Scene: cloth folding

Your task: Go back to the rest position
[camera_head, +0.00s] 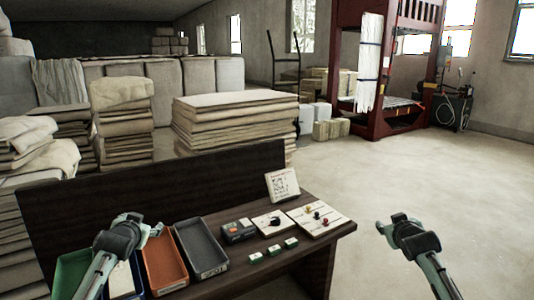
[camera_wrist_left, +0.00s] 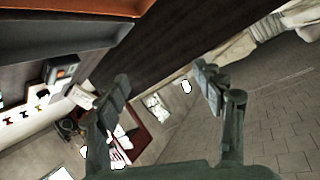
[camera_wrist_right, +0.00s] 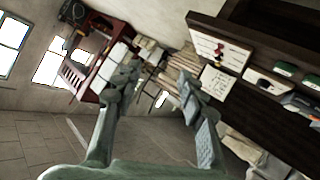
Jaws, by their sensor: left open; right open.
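My left gripper (camera_head: 138,229) is over the left part of a dark table, above the trays. In the left wrist view its two fingers (camera_wrist_left: 160,90) are apart with nothing between them. My right gripper (camera_head: 397,224) is off the right end of the table, over bare floor. In the right wrist view its fingers (camera_wrist_right: 160,95) are spread and empty. No cloth is in either gripper.
The dark table (camera_head: 330,243) carries an orange tray (camera_head: 165,262), a grey tray (camera_head: 201,247), a green tray (camera_head: 72,270), small white boards (camera_head: 320,217) and a white card (camera_head: 282,184). Stacked cloth (camera_head: 235,118) stands behind its back panel. Open floor (camera_head: 450,180) lies right.

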